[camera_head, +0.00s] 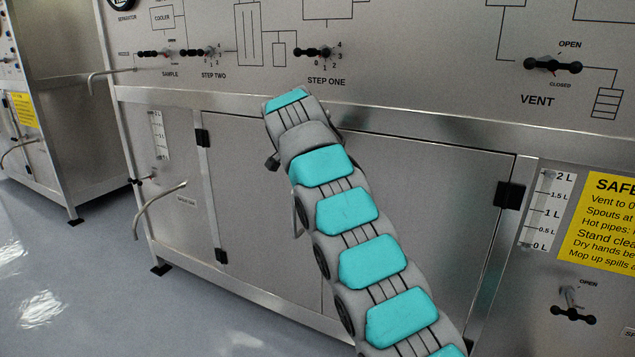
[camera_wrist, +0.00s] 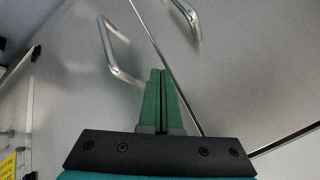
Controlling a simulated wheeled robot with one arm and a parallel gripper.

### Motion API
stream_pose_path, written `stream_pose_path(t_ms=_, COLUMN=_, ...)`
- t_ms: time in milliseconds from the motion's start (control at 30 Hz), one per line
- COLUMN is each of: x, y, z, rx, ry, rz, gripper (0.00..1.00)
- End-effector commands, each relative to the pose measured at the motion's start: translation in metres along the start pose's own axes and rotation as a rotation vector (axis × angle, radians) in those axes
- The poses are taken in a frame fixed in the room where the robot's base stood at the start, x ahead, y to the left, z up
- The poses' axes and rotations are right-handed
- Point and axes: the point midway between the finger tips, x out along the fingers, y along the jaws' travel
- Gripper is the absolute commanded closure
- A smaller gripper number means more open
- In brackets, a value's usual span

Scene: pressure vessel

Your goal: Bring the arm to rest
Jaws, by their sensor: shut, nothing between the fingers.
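My arm, grey with teal pads, reaches up from the lower right in the head view toward the front of the steel cabinet (camera_head: 420,190). My gripper itself is hidden behind the arm's end in that view. In the wrist view my gripper (camera_wrist: 160,75) shows two green fingers pressed together, with nothing between them. Beyond the fingers are the cabinet doors (camera_wrist: 235,60) with the seam between them. Two bent metal door handles, a left one (camera_wrist: 118,65) and a right one (camera_wrist: 187,20), stand near the fingertips. I cannot tell whether the fingers touch either handle.
Above the arm is a panel with the STEP ONE valve (camera_head: 314,52), STEP TWO valve (camera_head: 201,52), SAMPLE valve (camera_head: 155,53) and VENT valve (camera_head: 553,65). A spout pipe (camera_head: 160,208) juts out at the left. A yellow safety sign (camera_head: 600,225) is at the right. Floor (camera_head: 70,290) at lower left is clear.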

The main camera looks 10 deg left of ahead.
Motion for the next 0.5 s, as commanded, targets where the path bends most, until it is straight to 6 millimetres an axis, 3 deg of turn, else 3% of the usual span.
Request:
stream_pose_path(t_ms=133, x=-0.008, y=0.013, z=-0.014, rx=-0.034, ry=0.007, rz=0.031, gripper=1.00)
stream_pose_path(t_ms=233, x=-0.013, y=0.034, z=-0.032, rx=-0.086, ry=0.013, rz=0.076, gripper=1.00)
stream_pose_path(t_ms=500, x=-0.032, y=0.121, z=-0.079, rx=-0.257, ry=-0.018, rz=0.224, gripper=1.00)
